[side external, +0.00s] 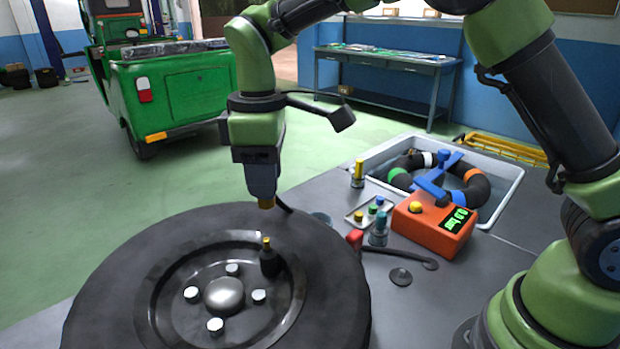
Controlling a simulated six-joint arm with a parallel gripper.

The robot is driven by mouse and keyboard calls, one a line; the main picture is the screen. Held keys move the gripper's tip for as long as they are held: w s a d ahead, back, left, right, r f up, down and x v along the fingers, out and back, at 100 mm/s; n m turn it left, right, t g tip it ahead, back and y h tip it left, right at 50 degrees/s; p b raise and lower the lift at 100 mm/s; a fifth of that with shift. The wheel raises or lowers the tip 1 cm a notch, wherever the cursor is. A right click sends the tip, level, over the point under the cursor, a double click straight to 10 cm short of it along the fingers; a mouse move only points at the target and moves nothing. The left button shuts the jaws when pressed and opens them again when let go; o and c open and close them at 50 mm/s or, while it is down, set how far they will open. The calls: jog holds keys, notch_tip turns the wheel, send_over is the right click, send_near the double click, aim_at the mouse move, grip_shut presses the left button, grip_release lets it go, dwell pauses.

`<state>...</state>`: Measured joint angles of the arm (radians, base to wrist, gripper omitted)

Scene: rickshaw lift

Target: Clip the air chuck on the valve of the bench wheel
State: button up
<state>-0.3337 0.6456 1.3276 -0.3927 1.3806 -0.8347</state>
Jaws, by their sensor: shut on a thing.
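The bench wheel (95,262) lies flat at the front left, a black tyre around a dark rim with a domed hub and several pale nuts. Its valve (267,258) stands upright on the rim, a black stem with a brass tip. My gripper (262,183) points down above the valve and is shut on the air chuck (266,203).
An orange inflator box (425,232) with a green display sits right of the wheel. Small bottles and a tray (360,217) with coloured caps stand near it. Behind is a water tub (508,190) holding a dark ring-shaped tube. A green rickshaw (185,95) stands at the back left.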

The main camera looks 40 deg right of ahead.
aim_at(263, 203)
jog(key=shift+a+r, duration=0.1)
jog(key=shift+a, duration=0.25)
jog(key=shift+f, duration=2.25)
jog(key=shift+f, duration=1.5)
dwell(0.7)
jog(key=shift+r, duration=0.1)
jog(key=shift+r, duration=1.2)
jog(key=shift+f, duration=0.4)
dwell(1.5)
